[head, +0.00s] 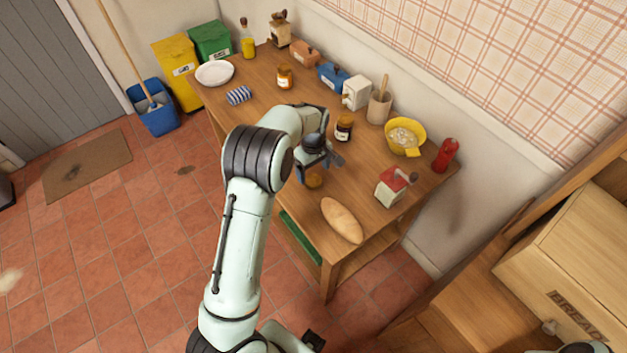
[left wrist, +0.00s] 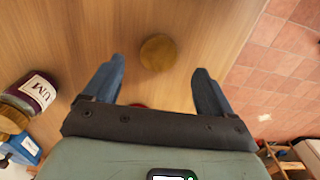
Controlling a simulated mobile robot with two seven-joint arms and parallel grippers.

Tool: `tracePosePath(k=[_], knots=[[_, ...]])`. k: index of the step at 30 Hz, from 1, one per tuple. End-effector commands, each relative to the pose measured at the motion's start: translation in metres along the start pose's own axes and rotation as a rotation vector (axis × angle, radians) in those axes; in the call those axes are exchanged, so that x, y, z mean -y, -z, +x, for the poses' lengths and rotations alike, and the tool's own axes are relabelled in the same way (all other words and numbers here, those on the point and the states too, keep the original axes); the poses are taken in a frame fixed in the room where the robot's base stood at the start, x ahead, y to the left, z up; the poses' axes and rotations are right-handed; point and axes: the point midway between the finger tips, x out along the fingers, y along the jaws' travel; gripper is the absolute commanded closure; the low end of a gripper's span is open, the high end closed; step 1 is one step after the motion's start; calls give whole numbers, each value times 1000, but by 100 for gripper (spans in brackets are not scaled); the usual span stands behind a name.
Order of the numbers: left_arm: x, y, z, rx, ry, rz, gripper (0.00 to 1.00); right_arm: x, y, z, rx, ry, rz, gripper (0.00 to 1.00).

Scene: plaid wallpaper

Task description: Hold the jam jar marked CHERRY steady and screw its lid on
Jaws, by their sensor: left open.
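My left gripper (head: 320,168) hangs over the table's near side, open, its fingers pointing down. In the left wrist view a round golden-brown disc (left wrist: 158,52) lies between and below the open fingertips. The disc may be a lid or a lidded jar's top. In the head view an amber round thing (head: 314,178) shows under the gripper, partly hidden. A dark jar (head: 343,128) with a white label stands just behind the gripper; in the left wrist view a dark jar (left wrist: 32,95) shows the letters "UM". An amber jar (head: 285,77) stands farther back. I cannot read CHERRY on any jar.
On the wooden table (head: 290,190) are a bread loaf (head: 342,220), a red-topped mill (head: 393,186), a yellow bowl (head: 405,136), a red bottle (head: 446,154), a utensil pot (head: 379,106), a striped roll (head: 239,96) and a plate (head: 215,73). A wall runs behind.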

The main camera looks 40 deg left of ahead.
Motion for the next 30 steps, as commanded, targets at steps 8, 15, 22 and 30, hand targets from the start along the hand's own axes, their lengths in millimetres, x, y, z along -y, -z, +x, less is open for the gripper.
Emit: tracePosePath(k=[8, 15, 22, 30], knots=[[-1, 1, 40, 1, 2, -1, 15, 1, 1, -2, -1, 0, -1, 57], [-1, 1, 44, 1, 1, -1, 15, 1, 1, -2, -1, 0, 0, 57], [-1, 1, 44, 1, 1, -1, 35, 1, 1, -2, -1, 0, 0, 57], [-1, 1, 44, 0, 0, -1, 74, 1, 1, -2, -1, 0, 0, 57]])
